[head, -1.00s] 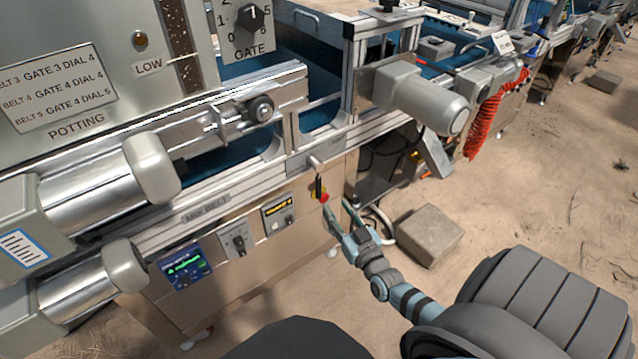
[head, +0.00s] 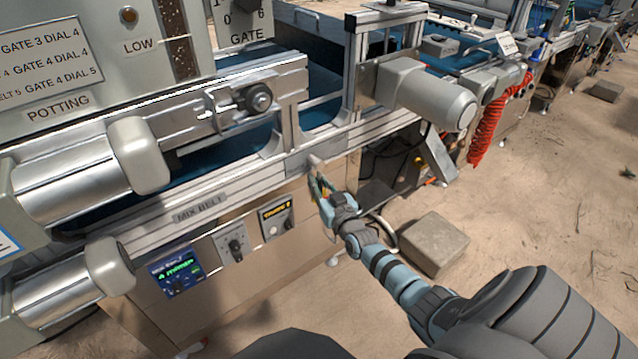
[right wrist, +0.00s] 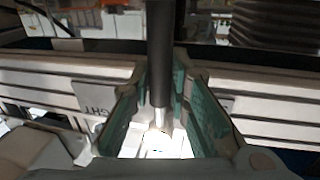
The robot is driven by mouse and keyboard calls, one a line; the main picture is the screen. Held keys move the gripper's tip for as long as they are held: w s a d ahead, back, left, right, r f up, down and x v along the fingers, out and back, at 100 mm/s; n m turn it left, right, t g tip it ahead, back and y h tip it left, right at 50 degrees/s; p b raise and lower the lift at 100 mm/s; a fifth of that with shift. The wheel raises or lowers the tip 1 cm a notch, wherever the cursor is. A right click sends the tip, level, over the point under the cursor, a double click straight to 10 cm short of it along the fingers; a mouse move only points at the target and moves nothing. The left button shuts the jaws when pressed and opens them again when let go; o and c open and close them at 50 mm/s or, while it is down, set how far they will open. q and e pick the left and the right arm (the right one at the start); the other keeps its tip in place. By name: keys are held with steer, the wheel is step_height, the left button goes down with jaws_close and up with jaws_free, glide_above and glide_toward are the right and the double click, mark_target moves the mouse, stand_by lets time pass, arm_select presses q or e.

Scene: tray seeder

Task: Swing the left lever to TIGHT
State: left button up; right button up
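The lever (head: 316,161) is at the front rail of the mix belt; in the head view its pale metal end shows just above my right gripper (head: 319,184). In the right wrist view it is a dark rod (right wrist: 160,50) with a bright metal end low in the picture. My right gripper (right wrist: 160,85) has one finger on each side of the rod, with no clear gap at the tips, and looks shut on it. A grey label (right wrist: 98,95) beside it shows upside-down letters, partly hidden, ending in "GHT". My left gripper is not in view.
The panel below the rail carries a display (head: 176,272), a knob plate (head: 236,243) and a yellow-labelled switch (head: 276,218). A grey motor (head: 425,92) juts out to the right above. A stone block (head: 434,243) lies on the sandy floor, with clear floor to the right.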

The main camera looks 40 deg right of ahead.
mark_target(330, 146)
jaws_close()
